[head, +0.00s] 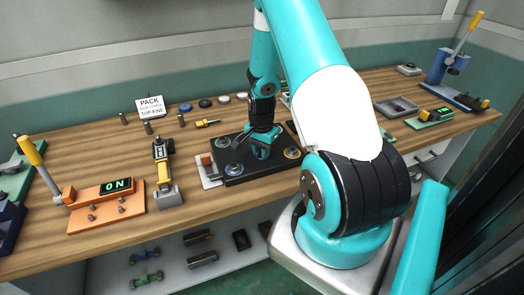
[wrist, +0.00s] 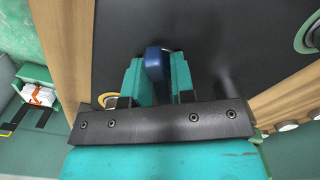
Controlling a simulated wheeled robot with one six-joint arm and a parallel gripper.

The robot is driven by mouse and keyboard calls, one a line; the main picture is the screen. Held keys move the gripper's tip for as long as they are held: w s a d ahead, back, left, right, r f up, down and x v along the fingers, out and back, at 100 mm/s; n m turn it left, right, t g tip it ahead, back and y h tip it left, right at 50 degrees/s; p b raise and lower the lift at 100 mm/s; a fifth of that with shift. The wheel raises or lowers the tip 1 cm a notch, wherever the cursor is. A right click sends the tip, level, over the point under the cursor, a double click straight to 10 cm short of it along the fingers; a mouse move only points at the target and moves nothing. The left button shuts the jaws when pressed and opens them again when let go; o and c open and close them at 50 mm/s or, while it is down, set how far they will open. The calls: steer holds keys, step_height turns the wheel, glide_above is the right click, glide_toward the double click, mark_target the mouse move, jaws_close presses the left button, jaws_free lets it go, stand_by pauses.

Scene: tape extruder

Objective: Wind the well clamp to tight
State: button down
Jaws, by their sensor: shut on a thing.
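My gripper (head: 262,148) is low over the black plate (head: 258,171) in the middle of the bench. In the wrist view its two teal fingers (wrist: 155,78) are shut on a dark blue rounded piece (wrist: 154,62), which looks like the handle of the well clamp. The piece stands up from the flat black surface (wrist: 220,35). The rest of the clamp is hidden under the fingers and the gripper's dark crossbar. In the head view my gripper hides the held piece. How tight the clamp is cannot be told.
Round metal fittings (head: 234,169) sit at the plate's corners. An orange unit with a lit "ON" display (head: 117,184) and a yellow-handled lever stands left, with a yellow-and-grey device (head: 165,172) beside it. A screwdriver (head: 207,123) and several round caps lie behind the plate.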

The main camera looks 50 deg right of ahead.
steer(key=shift+m, duration=0.6)
steer(key=m, duration=0.3)
steer(key=shift+m, duration=0.3)
steer(key=c, duration=1.1)
jaws_free()
steer(key=shift+o, duration=0.2)
steer(key=shift+r+p, duration=3.15)
steer(key=shift+r, duration=0.95)
steer(key=shift+f, duration=0.1)
